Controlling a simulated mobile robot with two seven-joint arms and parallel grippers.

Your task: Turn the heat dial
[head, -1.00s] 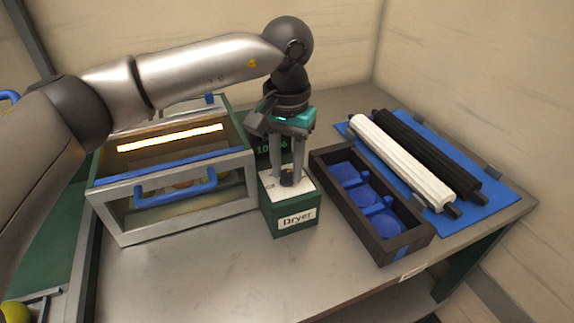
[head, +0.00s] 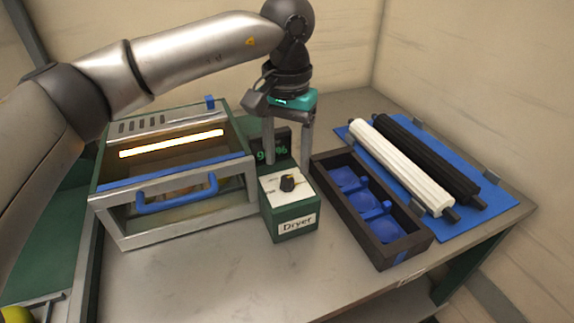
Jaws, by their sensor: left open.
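The heat dial (head: 288,183) is a small black knob with a light pointer mark on the pale top of the green dryer control box (head: 289,222), which carries a "Dryer" label. My left gripper (head: 287,166) is open, its two fingers pointing down. A small dark display (head: 271,148) with green digits stands behind the box, partly hidden by a finger. My right gripper is not in view.
A metal dryer chamber (head: 180,222) with a blue handle and a lit strip stands left of the box. A dark tray (head: 415,243) with blue cups is right of it. White (head: 400,165) and black (head: 430,160) rollers lie on a blue mat (head: 497,199). The front tabletop is clear.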

